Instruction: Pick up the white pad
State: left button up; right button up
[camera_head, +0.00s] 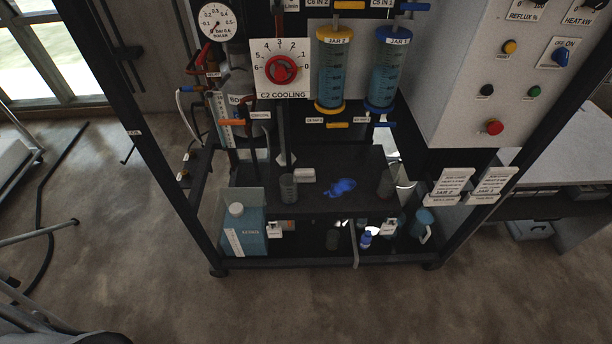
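A small white block that looks like the white pad (305,175) lies on the dark middle shelf (315,203) of the rack. It is just right of and behind a grey translucent beaker (288,188). A bright blue patch (341,187), perhaps a spill, is on the shelf to its right, apart from it. Neither of my grippers can be made out in the head view. Nothing is seen touching the white pad.
A second beaker (386,183) stands right on the shelf. Below are a blue jug (245,232), a small blue bottle (366,240) and a blue pitcher (422,226). Above hang two blue-filled jars (331,75) and the cooling dial panel (281,68). Frame posts (160,165) flank the shelf.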

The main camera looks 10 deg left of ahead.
dwell(0.3)
pick_arm(q)
jog(key=o, duration=1.2)
jog(key=shift+s+a, duration=0.1)
jog(key=shift+a, duration=0.05)
